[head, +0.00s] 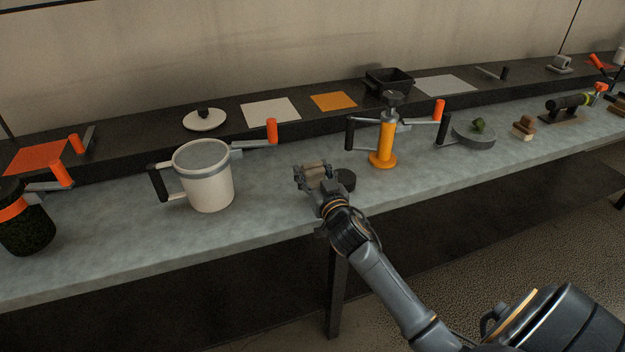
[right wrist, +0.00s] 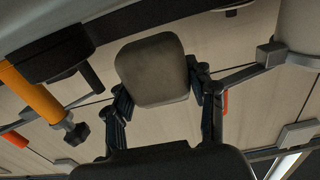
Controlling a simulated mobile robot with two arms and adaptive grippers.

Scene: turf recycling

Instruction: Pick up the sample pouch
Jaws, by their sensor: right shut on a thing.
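The sample pouch, a small tan block-like thing with rounded corners, (head: 315,171) is between the fingers of my right gripper (head: 315,178), which is shut on it. In the right wrist view the pouch (right wrist: 153,70) shows grey-tan between the two dark fingers of the gripper (right wrist: 158,95). In the head view the pouch appears over the grey bench; I cannot tell whether it is clear of the top. My left gripper is not in view.
A black round disc (head: 345,181) lies beside my right gripper. A white container with handles (head: 208,180) stands to the left and an orange press (head: 386,145) to the right. Several items line the dark rear shelf (head: 365,115). Bare bench (head: 110,225) shows at front left.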

